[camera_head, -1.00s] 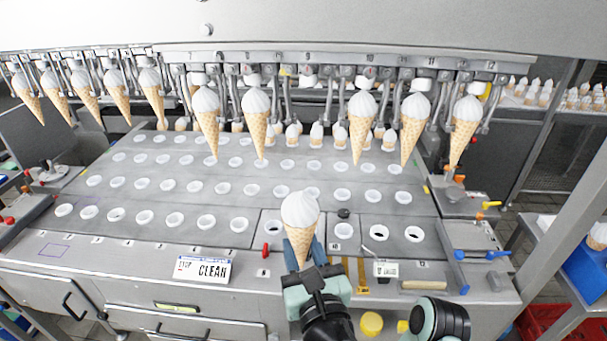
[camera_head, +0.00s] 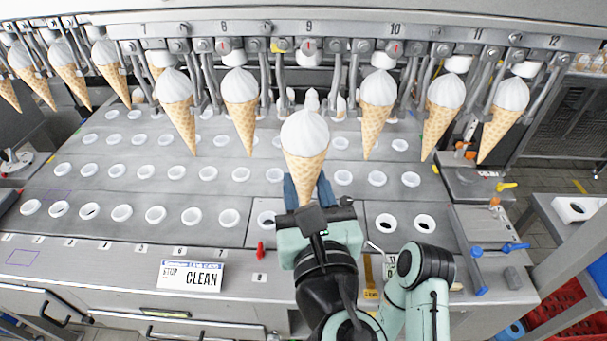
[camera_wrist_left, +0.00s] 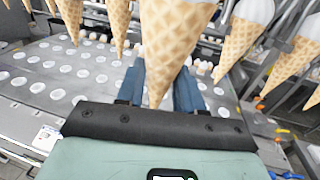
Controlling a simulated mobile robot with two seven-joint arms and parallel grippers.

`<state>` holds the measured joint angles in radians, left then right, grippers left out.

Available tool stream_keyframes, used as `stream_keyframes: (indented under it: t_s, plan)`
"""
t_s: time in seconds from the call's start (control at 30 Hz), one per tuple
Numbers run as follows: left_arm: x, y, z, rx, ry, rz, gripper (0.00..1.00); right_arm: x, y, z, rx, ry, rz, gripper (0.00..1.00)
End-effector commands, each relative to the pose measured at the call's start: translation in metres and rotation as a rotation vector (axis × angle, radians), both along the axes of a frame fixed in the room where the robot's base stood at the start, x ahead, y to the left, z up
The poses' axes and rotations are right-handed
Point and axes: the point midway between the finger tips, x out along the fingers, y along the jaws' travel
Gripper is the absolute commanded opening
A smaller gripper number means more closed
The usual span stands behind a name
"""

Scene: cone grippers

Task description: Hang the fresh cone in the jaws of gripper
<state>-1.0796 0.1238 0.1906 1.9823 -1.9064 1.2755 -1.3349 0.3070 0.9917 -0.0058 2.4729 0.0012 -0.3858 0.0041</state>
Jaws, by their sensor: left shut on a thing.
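My left gripper (camera_head: 308,192) is shut on the fresh cone (camera_head: 304,150), a waffle cone with white cream on top. The cone stands upright, point down, between the blue fingers. In the left wrist view the cone (camera_wrist_left: 170,45) rises between the fingers (camera_wrist_left: 160,88). On the rail (camera_head: 270,28), the jaws of gripper 9 (camera_head: 309,75) hold no cone that I can see; the held cone is below and in front of them, apart, and partly hides what is behind. My right gripper is not in view.
Cones hang on both sides, including the gripper 8 cone (camera_head: 240,105) and gripper 10 cone (camera_head: 377,110). Below is a grey plate (camera_head: 215,152) with rows of white-rimmed holes. A red lever (camera_head: 260,249) and a CLEAN sign (camera_head: 190,275) are at the front edge.

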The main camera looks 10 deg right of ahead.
Motion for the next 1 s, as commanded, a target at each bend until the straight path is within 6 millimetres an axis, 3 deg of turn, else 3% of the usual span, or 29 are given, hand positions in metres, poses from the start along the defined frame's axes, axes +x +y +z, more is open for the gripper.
stream_keyframes:
  t_s: [0.4,1.0]
  plan:
    - [0.000,0.000,0.002,0.004,0.002,0.003,0.22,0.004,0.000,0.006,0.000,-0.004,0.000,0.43]
    - [0.056,-0.016,0.002,0.002,0.002,0.004,0.22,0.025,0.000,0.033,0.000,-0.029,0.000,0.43]
